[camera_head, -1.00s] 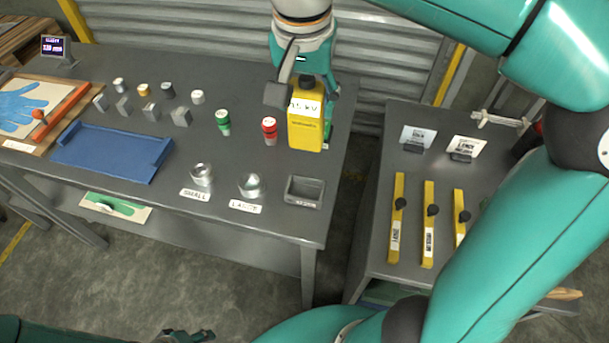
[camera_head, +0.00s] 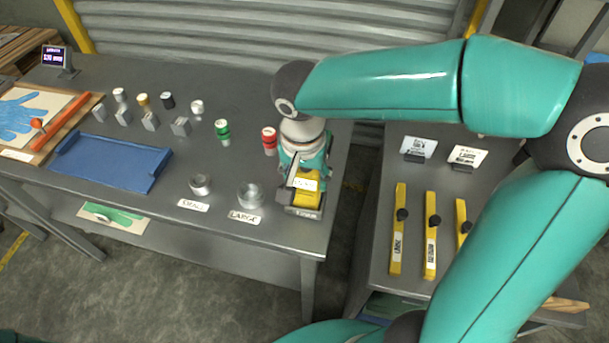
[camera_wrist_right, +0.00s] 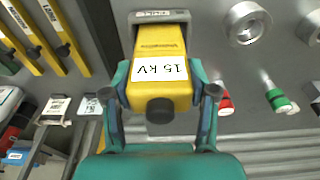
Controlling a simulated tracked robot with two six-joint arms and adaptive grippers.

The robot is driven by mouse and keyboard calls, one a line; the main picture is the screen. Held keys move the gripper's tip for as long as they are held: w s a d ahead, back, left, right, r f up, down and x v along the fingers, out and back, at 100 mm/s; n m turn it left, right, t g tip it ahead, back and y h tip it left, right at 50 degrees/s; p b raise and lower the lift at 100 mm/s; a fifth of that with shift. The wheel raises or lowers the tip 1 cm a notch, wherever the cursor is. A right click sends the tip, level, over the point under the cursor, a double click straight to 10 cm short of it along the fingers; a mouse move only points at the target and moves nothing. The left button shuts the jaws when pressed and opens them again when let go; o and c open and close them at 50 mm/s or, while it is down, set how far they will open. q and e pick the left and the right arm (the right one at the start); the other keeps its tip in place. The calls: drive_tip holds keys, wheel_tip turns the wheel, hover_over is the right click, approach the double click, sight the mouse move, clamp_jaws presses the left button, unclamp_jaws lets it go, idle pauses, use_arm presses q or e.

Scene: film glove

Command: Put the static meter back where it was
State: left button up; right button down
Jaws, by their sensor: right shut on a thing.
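The static meter is a yellow block (camera_wrist_right: 158,48) with a white "15 kV" label and a black knob. My right gripper (camera_wrist_right: 163,92) is shut on it, with one finger on each side. In the head view the meter (camera_head: 307,200) is mostly hidden under my right wrist. It is at the small grey holder (camera_head: 303,212) near the table's front right corner. In the right wrist view its far end is within the rim of that holder (camera_wrist_right: 160,16); whether it rests on the bottom is hidden. My left gripper is not in view.
Left of the holder are the large metal ring (camera_head: 250,195) and small ring (camera_head: 200,185). A red-capped piece (camera_head: 269,140) and a green-capped piece (camera_head: 222,129) stand close behind. A blue tray (camera_head: 112,160) lies further left. A side table (camera_head: 372,240) with yellow bars stands right, across a gap.

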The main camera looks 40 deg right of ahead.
drive_tip(key=shift+s+f, duration=0.1)
drive_tip(key=shift+c, duration=1.6)
unclamp_jaws()
drive_tip(key=shift+f, duration=0.1)
wheel_tip(320, 180, up, 12)
drive_tip(key=a, duration=0.1)
drive_tip(key=shift+s+a+p, duration=0.2)
drive_tip(key=shift+s+p, duration=0.1)
drive_tip(key=shift+s, duration=0.15)
